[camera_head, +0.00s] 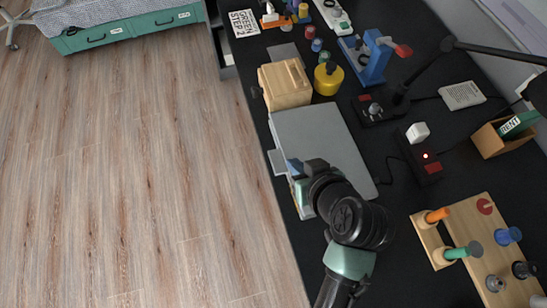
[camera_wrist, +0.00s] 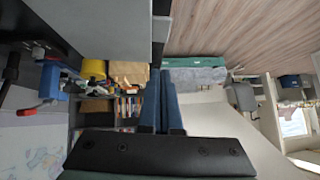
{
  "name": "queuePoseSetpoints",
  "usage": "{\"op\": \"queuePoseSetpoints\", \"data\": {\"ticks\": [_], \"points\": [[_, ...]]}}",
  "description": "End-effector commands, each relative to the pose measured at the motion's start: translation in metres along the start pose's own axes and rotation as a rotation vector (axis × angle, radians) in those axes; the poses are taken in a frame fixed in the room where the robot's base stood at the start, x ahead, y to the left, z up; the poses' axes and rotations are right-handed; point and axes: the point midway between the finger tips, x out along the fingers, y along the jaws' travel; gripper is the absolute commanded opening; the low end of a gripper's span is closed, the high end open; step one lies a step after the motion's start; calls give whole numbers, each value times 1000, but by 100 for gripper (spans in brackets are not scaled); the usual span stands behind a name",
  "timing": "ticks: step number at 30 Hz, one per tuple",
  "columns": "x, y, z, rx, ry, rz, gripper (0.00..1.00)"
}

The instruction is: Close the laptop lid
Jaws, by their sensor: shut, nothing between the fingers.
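The laptop (camera_head: 318,138) is a flat grey slab on the black desk, near its left edge. Its lid looks down or nearly down, but I cannot tell whether a gap is left. In the wrist view a large grey surface (camera_wrist: 95,25), probably the laptop, fills the upper left. My gripper (camera_head: 294,167) is over the laptop's near left side, and my arm hides the near part. In the wrist view the blue fingers (camera_wrist: 160,95) are together with nothing between them. I cannot tell whether they touch the laptop.
A wooden box (camera_head: 285,84) and a yellow container (camera_head: 328,78) stand just beyond the laptop. A black lamp base (camera_head: 380,107), a red-switched power box (camera_head: 425,155) and a wooden peg board (camera_head: 485,250) are to the right. Open floor (camera_head: 130,180) lies left.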

Motion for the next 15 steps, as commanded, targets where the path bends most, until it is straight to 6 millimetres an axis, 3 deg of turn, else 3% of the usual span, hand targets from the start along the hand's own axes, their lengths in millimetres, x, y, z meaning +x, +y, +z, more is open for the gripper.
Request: {"op": "queuePoseSetpoints", "data": {"ticks": [11,15], "points": [[79,-2,0,-3,0,-4,0],[93,-2,18,-1,-3,-3,0]]}}
